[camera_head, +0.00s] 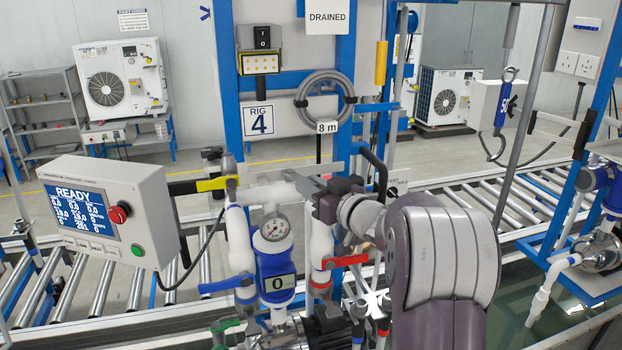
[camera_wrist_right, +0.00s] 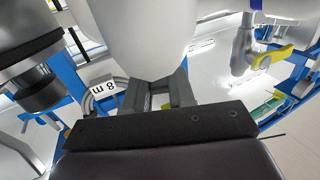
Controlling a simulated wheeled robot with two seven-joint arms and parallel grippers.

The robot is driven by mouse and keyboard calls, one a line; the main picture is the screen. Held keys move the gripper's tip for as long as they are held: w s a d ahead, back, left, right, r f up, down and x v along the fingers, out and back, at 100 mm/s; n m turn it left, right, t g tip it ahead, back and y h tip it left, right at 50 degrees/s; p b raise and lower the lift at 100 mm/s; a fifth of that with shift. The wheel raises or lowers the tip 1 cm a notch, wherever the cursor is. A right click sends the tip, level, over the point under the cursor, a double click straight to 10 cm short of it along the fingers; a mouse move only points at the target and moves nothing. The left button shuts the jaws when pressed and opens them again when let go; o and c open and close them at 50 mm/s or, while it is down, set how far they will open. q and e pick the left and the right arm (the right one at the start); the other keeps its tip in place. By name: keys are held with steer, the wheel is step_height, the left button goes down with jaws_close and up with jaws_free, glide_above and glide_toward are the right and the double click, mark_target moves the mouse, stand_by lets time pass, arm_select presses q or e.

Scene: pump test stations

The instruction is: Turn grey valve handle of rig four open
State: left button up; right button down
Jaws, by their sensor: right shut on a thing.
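The Rig 4 sign (camera_head: 259,120) hangs on the blue frame behind a stand of white pipes. A light grey flat valve handle (camera_head: 258,172) lies roughly level across the top of the pipes. My right gripper (camera_head: 298,183) comes in from the right with its fingers at this handle, shut on it. The fingers hide part of the handle. In the right wrist view, the fingers (camera_wrist_right: 162,92) are close together below a large white pipe (camera_wrist_right: 140,38); the grip itself is hard to make out there. My left gripper is not in view.
A control box (camera_head: 110,213) showing READY stands left. A DRAINED sign (camera_head: 327,17) hangs above; a roller conveyor runs behind.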

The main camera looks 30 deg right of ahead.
steer(key=shift+r, duration=0.3)
steer(key=c, duration=0.9)
jaws_free()
steer(key=shift+c, duration=0.2)
steer(key=shift+s, duration=0.15)
steer(key=shift+f, duration=0.15)
steer(key=shift+s+f+b, duration=0.1)
steer(key=shift+s+b, duration=0.15)
steer(key=shift+b, duration=0.05)
steer(key=s+d+b, duration=0.2)
steer(key=s+b, duration=0.2)
steer(key=s, duration=0.8)
